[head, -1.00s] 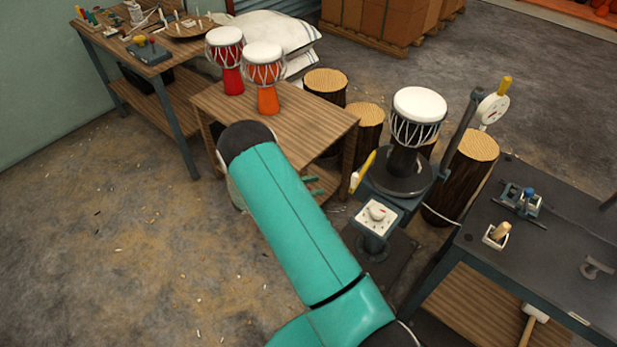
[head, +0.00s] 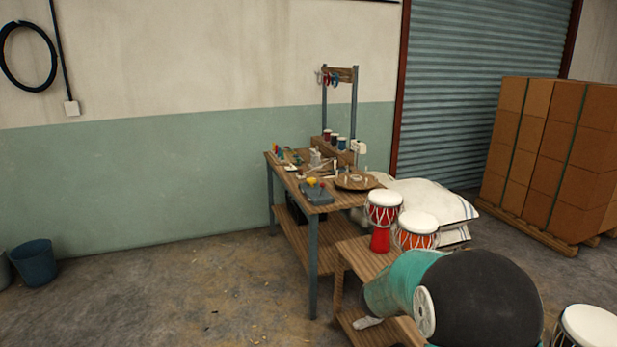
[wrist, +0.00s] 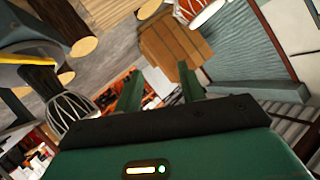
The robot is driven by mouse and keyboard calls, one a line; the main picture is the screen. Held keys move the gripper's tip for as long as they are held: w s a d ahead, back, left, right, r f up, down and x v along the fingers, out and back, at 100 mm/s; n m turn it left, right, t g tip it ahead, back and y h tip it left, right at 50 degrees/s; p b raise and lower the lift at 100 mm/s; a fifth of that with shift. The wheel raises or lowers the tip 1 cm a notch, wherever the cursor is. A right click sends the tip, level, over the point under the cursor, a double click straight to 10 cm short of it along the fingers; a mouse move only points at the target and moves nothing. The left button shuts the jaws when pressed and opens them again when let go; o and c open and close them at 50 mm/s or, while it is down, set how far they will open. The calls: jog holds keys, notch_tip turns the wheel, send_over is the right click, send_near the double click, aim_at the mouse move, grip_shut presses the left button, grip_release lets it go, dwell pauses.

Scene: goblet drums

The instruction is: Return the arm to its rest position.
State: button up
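My arm, teal with a large black joint, fills the lower right of the head view in front of a low wooden table (head: 357,258). My gripper (wrist: 158,82) shows in the wrist view with its two green fingers apart and nothing between them. The gripper is not clearly visible in the head view. A red goblet drum (head: 381,238) and an orange goblet drum (head: 416,229) stand upright on the low table, the orange one partly hidden behind my arm. A third drum's white head (head: 590,326) shows at the lower right edge.
A workbench (head: 317,205) with tools stands behind the low table. White sacks (head: 430,203) lie beside it, and stacked cartons (head: 560,150) stand on a pallet at right. A blue bucket (head: 33,264) is at far left. The floor at lower left is clear.

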jog(key=s+a+r+n+t+y, duration=0.1)
jog(key=s+a+r+n+y, duration=0.15)
jog(key=a+r, duration=0.2)
jog(key=s+a+r+n+t+y, duration=0.1)
jog(key=s+a+r+n+y, duration=0.1)
jog(key=a+r+n+y, duration=0.3)
jog(key=s+a+r+n+g+y, duration=0.15)
jog(key=s+a+r, duration=0.3)
jog(key=s, duration=0.45)
jog(key=s+d+f+n+g, duration=0.1)
jog(key=s+n+g, duration=0.1)
jog(key=s, duration=1)
jog(key=s+d+n+g, duration=0.1)
jog(key=s+n+g, duration=0.2)
jog(key=s, duration=0.9)
jog(key=shift+s+d+f, duration=0.2)
jog(key=shift+d+f, duration=0.1)
jog(key=shift+f, duration=0.1)
jog(key=shift+w, duration=0.15)
